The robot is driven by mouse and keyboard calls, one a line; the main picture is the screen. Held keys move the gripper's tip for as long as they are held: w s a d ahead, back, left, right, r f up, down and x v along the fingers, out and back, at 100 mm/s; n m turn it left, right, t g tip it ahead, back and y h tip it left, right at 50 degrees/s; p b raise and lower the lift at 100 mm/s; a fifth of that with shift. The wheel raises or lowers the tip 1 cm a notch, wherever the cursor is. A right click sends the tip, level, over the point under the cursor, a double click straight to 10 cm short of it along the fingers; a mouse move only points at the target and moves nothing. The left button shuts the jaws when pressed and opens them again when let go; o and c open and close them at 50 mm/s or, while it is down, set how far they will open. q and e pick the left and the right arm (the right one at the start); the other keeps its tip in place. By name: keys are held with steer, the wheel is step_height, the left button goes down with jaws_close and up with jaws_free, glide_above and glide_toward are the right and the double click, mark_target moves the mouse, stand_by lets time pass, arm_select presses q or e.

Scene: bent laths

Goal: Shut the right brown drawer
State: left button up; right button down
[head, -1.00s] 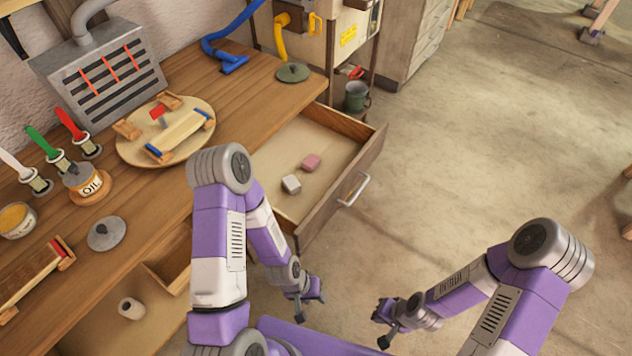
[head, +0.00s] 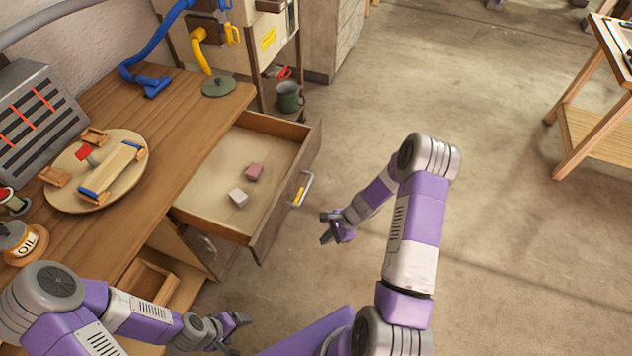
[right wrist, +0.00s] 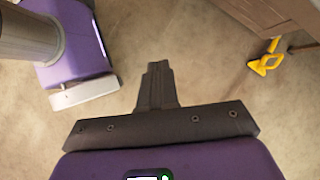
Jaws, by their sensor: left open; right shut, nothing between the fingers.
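The right brown drawer (head: 270,224) stands pulled out of the wooden workbench. A pink block (head: 254,172) and a white block (head: 238,198) lie inside it. Its front carries a metal bar handle (head: 303,190). My right gripper (head: 326,228) is shut and empty, a little to the right of the drawer front and apart from it. In the right wrist view its fingers (right wrist: 157,78) are together over bare floor. My left gripper (head: 240,333) is open and empty, low in front of the bench, below the drawer in the picture.
Another open drawer (head: 150,282) shows at lower left, partly behind my left arm. A round board (head: 60,195) with a lath stands on the workbench (head: 165,135). A green pot (head: 289,97) is behind the drawer.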

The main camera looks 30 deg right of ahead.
steer(key=w+d+r+m+t, duration=0.65)
steer(key=d+r+m, duration=0.2)
steer(key=d, duration=0.55)
steer(key=w+a+f+b, duration=0.1)
steer(key=w+a+f, duration=0.3)
steer(key=w+a, duration=0.3)
steer(key=w, duration=0.3)
steer(key=shift+a+y, duration=0.35)
steer(key=shift+y, duration=0.05)
steer(key=shift+w, duration=0.1)
